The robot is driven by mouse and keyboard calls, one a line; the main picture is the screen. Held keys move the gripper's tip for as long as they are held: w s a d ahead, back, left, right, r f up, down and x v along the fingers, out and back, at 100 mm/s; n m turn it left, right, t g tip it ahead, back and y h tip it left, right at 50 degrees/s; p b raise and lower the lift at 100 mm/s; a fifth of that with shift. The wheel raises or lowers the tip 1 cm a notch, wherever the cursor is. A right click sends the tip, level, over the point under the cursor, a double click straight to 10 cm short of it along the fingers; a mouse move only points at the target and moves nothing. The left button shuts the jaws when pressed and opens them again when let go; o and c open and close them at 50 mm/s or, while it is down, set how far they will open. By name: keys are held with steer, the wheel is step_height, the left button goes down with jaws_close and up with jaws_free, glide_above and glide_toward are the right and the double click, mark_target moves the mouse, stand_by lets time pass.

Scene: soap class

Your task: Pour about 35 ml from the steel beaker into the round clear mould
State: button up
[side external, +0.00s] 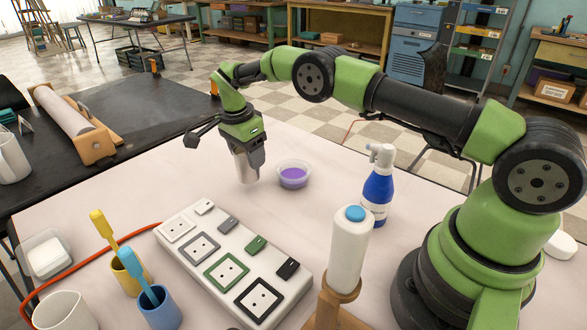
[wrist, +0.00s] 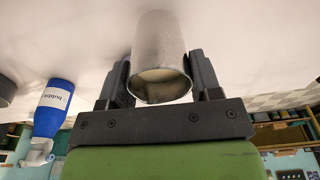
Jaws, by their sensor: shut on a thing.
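My gripper (side external: 246,152) is shut on the steel beaker (side external: 246,169), with one finger on each side of it. The beaker is close to upright, its lower part showing below the fingers. I cannot tell whether its base touches the table. In the wrist view the beaker (wrist: 160,48) sits between the fingers (wrist: 160,80), and a pale liquid shows inside its mouth. The round clear mould (side external: 293,182) stands on the table just right of the beaker in the side view, apart from it. Purple contents show in the mould.
A blue spray bottle (side external: 377,190) and a white bottle with a blue cap (side external: 349,250) stand to the right. A white panel with square sockets (side external: 232,262) lies in front. The table left of the beaker is clear.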

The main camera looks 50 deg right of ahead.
mark_target(278, 170)
steer(key=shift+w+d+f+m, duration=0.2)
steer(key=shift+d+f+m, duration=0.05)
steer(key=shift+f+m, duration=0.4)
steer(key=shift+d+r+y, duration=0.1)
steer(key=shift+d+y, duration=0.05)
steer(key=shift+y, duration=0.15)
steer(key=shift+s+d+r+t+y, duration=0.1)
steer(key=shift+s+d+t+y, duration=1)
steer(key=shift+d+t+y, duration=0.15)
steer(key=shift+s+d+r+t+y, duration=1)
steer(key=shift+r+t+y, duration=0.2)
steer(key=shift+y, duration=0.15)
steer(key=shift+s+d+f+t+y, duration=0.15)
steer(key=shift+s+d+t+y, duration=0.1)
steer(key=shift+t+y, duration=0.15)
steer(key=shift+d+f+y, duration=0.1)
steer(key=shift+y, duration=0.2)
steer(key=shift+m, duration=0.25)
